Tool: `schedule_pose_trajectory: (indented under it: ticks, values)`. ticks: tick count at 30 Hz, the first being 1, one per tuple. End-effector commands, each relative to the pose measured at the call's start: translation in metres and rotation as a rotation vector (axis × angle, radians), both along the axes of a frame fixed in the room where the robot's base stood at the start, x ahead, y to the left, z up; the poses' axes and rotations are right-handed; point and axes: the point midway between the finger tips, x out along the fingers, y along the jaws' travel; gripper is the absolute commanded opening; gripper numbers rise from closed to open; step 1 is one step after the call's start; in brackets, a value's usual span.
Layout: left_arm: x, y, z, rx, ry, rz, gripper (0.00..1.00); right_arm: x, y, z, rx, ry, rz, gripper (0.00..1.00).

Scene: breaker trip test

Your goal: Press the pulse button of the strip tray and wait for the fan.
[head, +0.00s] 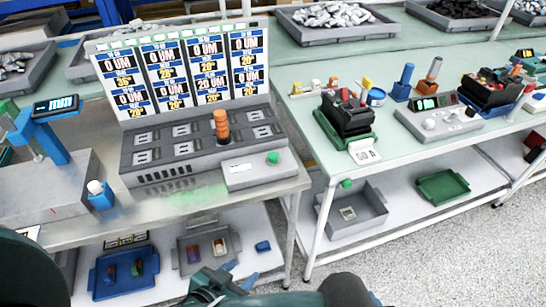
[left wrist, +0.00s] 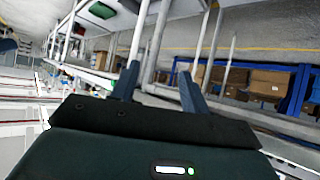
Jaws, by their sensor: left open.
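The grey strip tray (head: 140,165) with several slots stands on the left bench, in front of a board of number cards. A light grey box (head: 238,178) with a green button (head: 273,157) sits at its front right corner. An orange cylinder (head: 221,122) stands upright at the tray's right part. I cannot make out a fan. My left gripper (head: 214,287) is at the bottom edge of the head view, lower in the picture than the button and apart from it. In the left wrist view its two fingers (left wrist: 160,88) are apart with nothing between them. My right gripper is not in view.
The card board (head: 182,65) rises behind the tray. A white-topped blue post (head: 99,190) stands left. The right bench holds a black device on a green base (head: 345,135) and a grey meter box (head: 438,122). Lower shelves hold a blue tray (head: 115,285) and other trays.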

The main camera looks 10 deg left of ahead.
Motion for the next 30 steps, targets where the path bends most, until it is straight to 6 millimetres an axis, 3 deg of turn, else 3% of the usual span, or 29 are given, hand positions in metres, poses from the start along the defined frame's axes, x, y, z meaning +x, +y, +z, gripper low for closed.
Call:
schedule_pose_trajectory:
  ticks: [16, 30]
  values:
    - [0.0004, 0.0001, 0.0003, 0.0, -0.001, 0.0, 0.0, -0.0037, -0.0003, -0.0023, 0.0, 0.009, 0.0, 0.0]
    - [0.0004, -0.0001, 0.0004, 0.001, -0.001, -0.001, 0.0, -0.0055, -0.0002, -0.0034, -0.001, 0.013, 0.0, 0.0]
